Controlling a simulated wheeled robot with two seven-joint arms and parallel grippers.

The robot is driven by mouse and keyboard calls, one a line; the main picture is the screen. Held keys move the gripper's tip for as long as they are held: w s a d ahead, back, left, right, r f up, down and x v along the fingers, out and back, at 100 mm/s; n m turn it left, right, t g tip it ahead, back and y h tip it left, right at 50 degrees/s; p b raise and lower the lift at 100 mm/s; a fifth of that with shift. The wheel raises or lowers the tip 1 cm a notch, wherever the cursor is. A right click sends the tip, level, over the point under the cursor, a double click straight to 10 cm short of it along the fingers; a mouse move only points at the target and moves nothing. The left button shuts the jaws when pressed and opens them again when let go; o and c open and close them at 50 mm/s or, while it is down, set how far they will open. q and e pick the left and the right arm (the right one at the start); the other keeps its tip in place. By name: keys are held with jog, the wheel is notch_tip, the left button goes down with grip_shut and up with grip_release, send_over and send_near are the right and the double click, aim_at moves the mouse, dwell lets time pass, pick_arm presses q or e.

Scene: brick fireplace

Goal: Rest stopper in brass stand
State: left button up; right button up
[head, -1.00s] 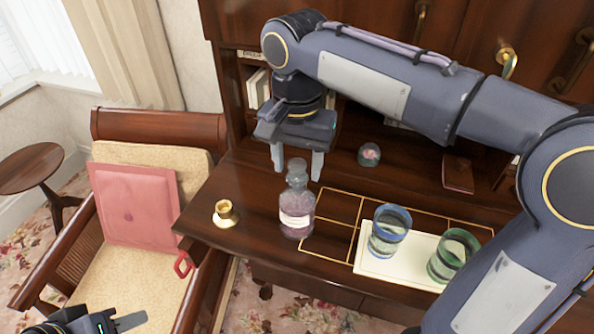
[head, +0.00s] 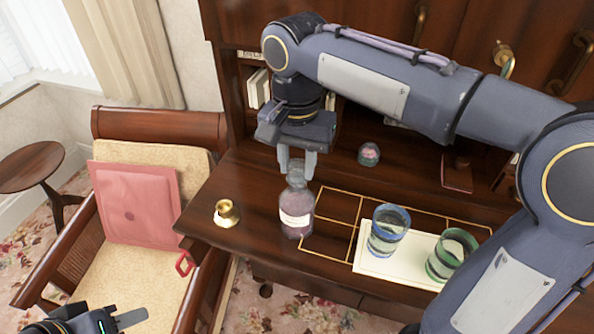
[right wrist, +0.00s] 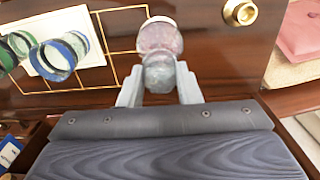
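A purple-grey glass bottle (head: 296,207) with a white label stands upright on the dark wooden desk. Its round glass stopper (right wrist: 159,73) sits in the bottle's neck, largely covered by my right gripper in the head view. My right gripper (head: 297,166) comes down from above, with one finger on each side of the stopper; in the right wrist view its fingers (right wrist: 160,86) are closed against it. The small brass stand (head: 226,213) is on the desk left of the bottle, and its hollow top is empty. My left gripper (head: 115,322) is at the bottom left, partly cut off.
Two glass tumblers, blue-rimmed (head: 388,232) and green-rimmed (head: 450,256), stand on a cream sheet (head: 400,270) to the right. A small glass dome (head: 369,154) sits farther back. Desk between bottle and stand is clear.

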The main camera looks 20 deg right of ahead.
aim_at(297, 161)
jog(key=shift+c, duration=0.9)
jog(key=shift+r+p, duration=1.55)
jog(key=shift+r, duration=0.05)
jog(key=shift+r+p, duration=0.75)
jog(key=shift+p, duration=0.05)
jog(key=shift+f, duration=0.1)
dwell(0.4)
